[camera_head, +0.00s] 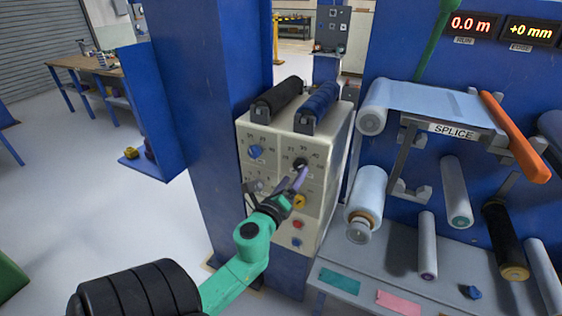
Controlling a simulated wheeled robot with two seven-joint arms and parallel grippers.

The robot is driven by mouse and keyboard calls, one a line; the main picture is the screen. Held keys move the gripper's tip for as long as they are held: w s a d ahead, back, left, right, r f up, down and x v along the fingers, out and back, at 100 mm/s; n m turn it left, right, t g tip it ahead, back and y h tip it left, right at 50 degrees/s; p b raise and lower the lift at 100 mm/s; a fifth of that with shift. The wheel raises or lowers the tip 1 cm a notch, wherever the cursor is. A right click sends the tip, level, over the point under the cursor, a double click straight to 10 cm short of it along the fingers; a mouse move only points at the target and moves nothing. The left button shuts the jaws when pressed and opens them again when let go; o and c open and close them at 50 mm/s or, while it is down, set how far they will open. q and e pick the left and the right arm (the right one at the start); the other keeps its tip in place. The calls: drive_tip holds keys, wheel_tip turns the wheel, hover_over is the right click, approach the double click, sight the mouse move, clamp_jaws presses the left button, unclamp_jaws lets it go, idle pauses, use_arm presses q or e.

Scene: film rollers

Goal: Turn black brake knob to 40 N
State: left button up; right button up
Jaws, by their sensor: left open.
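The black brake knob (300,163) is on the upper right of the beige control panel (270,134), with a printed scale around it too small to read. My left gripper (299,181) is open, in front of the panel just below the black knob. Its purple finger reaches up towards the knob and overlaps its lower edge; I cannot tell whether it touches. My green left arm comes up from the bottom left. My right gripper is not in view.
A blue knob (255,151) sits left of the black one. A yellow knob (299,201) and a red button (296,224) are below. Black and blue rollers (319,103) lie on top of the box. A splice table (430,103) and film rollers stand to the right.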

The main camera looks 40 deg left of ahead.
use_arm(q)
drive_tip(key=b+v, duration=0.3)
drive_tip(key=v, duration=0.6)
drive_tip(key=shift+s+b, duration=0.35)
drive_tip(key=shift+s, duration=0.05)
drive_tip(key=shift+d+r, duration=0.1)
drive_tip(key=shift+d, duration=0.05)
drive_tip(key=s+d+f+n+g+h, duration=0.15)
drive_tip(key=f+n+g, duration=0.3)
drive_tip(key=f, duration=1.45)
drive_tip(key=s+f+n+g+h, duration=0.2)
drive_tip(key=f+n+g, duration=0.3)
drive_tip(key=f, duration=1.3)
drive_tip(key=s+d+f+n+g, duration=0.2)
drive_tip(key=s+f+n, duration=0.1)
drive_tip(key=s+f, duration=0.4)
drive_tip(key=s+d+f+n+g+h, duration=0.1)
drive_tip(key=s+f+n, duration=0.3)
drive_tip(key=s+f, duration=0.4)
drive_tip(key=s+d+f+n+g+h, duration=0.1)
drive_tip(key=s+d+f+n+g, duration=0.2)
drive_tip(key=s+f, duration=0.4)
drive_tip(key=shift+s+d+f+n, duration=0.2)
drive_tip(key=shift+s+d+n, duration=0.1)
drive_tip(key=shift+n, duration=0.35)
